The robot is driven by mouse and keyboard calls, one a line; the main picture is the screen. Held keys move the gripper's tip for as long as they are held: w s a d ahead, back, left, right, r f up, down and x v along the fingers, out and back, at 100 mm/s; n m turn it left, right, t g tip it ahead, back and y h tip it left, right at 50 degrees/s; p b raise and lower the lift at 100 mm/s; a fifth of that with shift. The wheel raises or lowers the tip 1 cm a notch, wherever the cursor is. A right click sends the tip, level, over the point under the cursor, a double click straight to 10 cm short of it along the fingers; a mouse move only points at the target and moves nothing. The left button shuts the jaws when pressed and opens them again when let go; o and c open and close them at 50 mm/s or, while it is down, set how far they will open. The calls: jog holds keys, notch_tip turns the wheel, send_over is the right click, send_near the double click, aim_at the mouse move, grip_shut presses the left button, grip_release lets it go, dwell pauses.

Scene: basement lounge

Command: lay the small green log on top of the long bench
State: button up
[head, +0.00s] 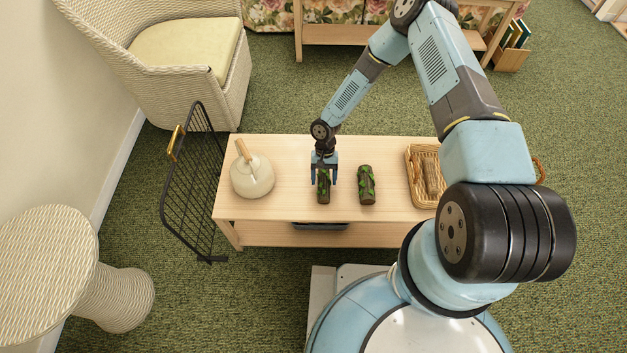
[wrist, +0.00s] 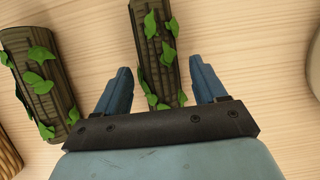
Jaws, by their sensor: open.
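A dark brown log with green leaves (head: 324,190) lies on the long light-wood bench (head: 289,171), below my gripper (head: 323,181). My gripper is open, pointing down. In the wrist view this log (wrist: 160,50) runs between the two spread fingers, with bare gaps on both sides; its near end is hidden by the gripper. A second, similar leafy log (head: 366,186) lies just to the right on the bench; it shows at the left in the wrist view (wrist: 40,75). I cannot tell which of the two is the small green log.
A round cream pot (head: 253,178) with a wooden handle stands on the bench's left part. A wicker basket (head: 412,163) holding a brown log stands on the right. A black wire rack (head: 190,185) stands at the left end. Bare wood lies between pot and logs.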

jog(key=w+d+r+t, duration=0.1)
jog(key=w+d+r, duration=0.25)
jog(key=r, duration=0.65)
jog(key=w+d+r+t+h, duration=0.15)
jog(key=w+r, duration=0.25)
jog(key=r, duration=0.7)
jog(key=w+d+r, duration=0.4)
jog(key=r, duration=0.6)
jog(key=s+d+r+t, duration=0.1)
jog(key=d+r, duration=0.3)
jog(key=r, duration=0.6)
jog(key=s+d+r+t, duration=0.15)
jog(key=d+r, duration=0.25)
jog(key=r, duration=0.6)
jog(key=s+d+r+t, duration=0.1)
jog(key=s+d+r, duration=0.3)
jog(key=s+r, duration=0.35)
jog(key=s+d+r+t, duration=0.2)
jog(key=s+d+r, duration=0.3)
jog(key=r, duration=0.4)
jog(key=s+a+r+t+y, duration=0.1)
jog(key=s+r, duration=0.1)
jog(key=s, duration=0.5)
jog(key=s+r+t, duration=0.1)
jog(key=s+r, duration=0.2)
jog(key=s, duration=0.4)
jog(key=shift+s+a+r+m+y, duration=0.15)
jog(key=shift+s+a+m+y, duration=0.15)
jog(key=shift+a+y, duration=0.05)
